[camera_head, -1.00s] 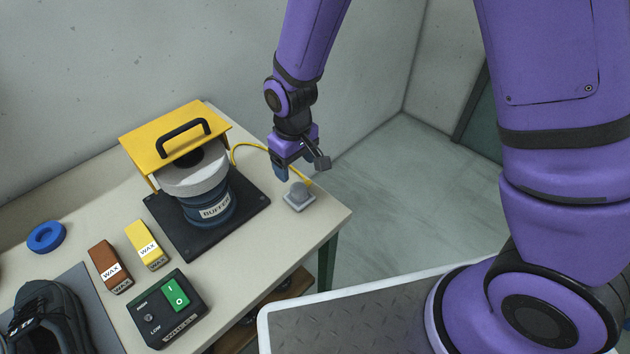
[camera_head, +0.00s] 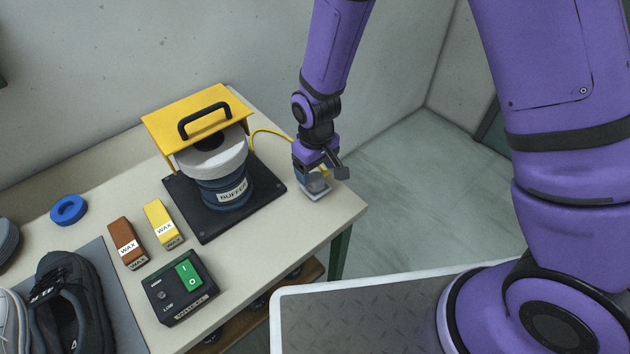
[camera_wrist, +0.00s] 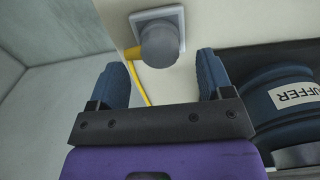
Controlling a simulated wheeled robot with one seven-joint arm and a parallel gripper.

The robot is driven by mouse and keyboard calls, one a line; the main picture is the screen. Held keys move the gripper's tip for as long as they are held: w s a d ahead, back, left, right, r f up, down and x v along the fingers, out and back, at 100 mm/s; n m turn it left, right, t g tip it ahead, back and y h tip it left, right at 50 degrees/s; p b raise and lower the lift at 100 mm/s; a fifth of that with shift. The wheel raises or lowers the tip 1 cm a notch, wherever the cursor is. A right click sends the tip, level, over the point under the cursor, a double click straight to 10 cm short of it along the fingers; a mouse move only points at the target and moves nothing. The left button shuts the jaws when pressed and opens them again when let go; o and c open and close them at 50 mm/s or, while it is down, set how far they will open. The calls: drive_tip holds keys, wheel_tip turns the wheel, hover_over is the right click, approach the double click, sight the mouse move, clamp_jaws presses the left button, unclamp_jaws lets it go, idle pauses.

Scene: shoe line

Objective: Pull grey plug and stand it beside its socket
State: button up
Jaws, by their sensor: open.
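The grey plug (camera_wrist: 157,47) sits in its pale square socket (camera_wrist: 178,13) on the table, with a yellow cord leaving its side, in the wrist view. My gripper (camera_wrist: 163,72) is open, its two blue fingers apart, with the plug lying ahead between their lines. In the head view, my gripper (camera_head: 314,180) is low over the plug and hides most of it; the socket (camera_head: 316,197) shows beneath at the table's right corner.
The buffer (camera_head: 222,190) on its black base, under a yellow guard (camera_head: 195,115), stands left of the gripper. The table edge is close on the right.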

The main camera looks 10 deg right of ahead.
sight(316, 176)
drive_tip(key=shift+f, duration=2.15)
drive_tip(key=c, duration=1.2)
drive_tip(key=shift+r, duration=3)
